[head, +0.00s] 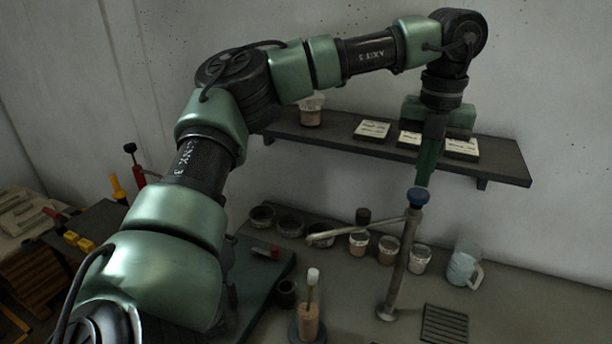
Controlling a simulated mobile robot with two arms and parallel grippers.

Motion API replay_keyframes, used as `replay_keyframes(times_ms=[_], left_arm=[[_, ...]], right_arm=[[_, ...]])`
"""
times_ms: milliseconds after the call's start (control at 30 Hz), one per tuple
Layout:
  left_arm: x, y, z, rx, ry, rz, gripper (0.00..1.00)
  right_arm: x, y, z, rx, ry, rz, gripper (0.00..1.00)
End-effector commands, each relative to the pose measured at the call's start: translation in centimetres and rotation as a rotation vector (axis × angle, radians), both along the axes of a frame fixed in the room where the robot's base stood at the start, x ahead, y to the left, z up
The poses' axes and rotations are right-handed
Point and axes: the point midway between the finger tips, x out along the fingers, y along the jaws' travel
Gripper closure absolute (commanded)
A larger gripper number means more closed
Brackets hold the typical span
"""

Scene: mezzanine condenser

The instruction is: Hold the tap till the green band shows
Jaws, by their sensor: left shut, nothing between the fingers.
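A clear cylinder (307,325) with peach-coloured contents and a pale-topped stem (312,277) stands in front, left of the tap foot. I cannot make out a green band on it. My right gripper is out of view.
Several jars (388,250) and dark bowls (290,225) line the back of the bench. A glass jug (463,268) stands right of the tap, and a ribbed drain plate (444,324) lies in front. A wall shelf (505,163) with cards is behind my left gripper.

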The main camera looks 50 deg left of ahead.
Motion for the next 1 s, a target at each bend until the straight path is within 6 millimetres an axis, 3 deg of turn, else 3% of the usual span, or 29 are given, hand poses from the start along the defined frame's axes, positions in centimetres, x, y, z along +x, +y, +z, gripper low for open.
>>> replay_keyframes(times_ms=[1000], left_arm=[[0.0, 0.0, -2.2, 0.0, 0.0, 0.0, 1.0]], right_arm=[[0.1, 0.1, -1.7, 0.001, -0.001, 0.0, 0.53]])
